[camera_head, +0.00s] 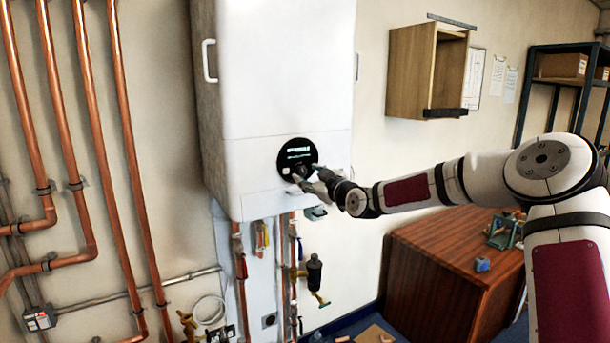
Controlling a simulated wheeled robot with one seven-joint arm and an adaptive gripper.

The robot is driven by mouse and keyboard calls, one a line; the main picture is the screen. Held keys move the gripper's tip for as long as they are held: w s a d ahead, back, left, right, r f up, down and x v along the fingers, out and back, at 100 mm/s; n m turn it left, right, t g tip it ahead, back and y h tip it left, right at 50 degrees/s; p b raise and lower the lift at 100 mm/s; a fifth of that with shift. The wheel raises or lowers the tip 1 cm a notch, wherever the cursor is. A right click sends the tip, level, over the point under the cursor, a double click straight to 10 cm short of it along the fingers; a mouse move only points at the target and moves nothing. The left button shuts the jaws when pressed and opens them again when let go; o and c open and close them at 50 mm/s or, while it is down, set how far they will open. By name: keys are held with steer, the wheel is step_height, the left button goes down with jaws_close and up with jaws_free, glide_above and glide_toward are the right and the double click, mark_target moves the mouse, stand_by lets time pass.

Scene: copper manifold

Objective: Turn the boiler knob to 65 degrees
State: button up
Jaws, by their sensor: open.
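The white boiler (275,75) hangs on the wall at the centre of the head view. Its round black control panel (290,146), with a lit green display, sits low on the front face. The boiler knob appears to be in the lower part of this panel, largely hidden by my gripper and too small to read its angle. My gripper (303,180) is open, with its fingertips at the panel's lower right edge. I cannot tell whether a finger touches the knob. My arm reaches in from the right.
Copper pipes (90,80) run down the wall at left. Valves and pipes, including a black fitting (314,270), hang below the boiler. An open wooden cabinet (412,70) is on the wall at right. A wooden desk (440,260) stands below my arm with a small blue object (482,265).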

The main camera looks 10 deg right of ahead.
mark_target(301, 171)
steer(key=shift+x, duration=1.35)
jaws_close()
steer(key=m, duration=0.5)
steer(key=shift+m, duration=0.3)
steer(key=m, duration=0.4)
steer(key=shift+d+m+b, duration=0.1)
steer(key=shift+m+b, duration=0.2)
steer(key=shift+m, duration=0.1)
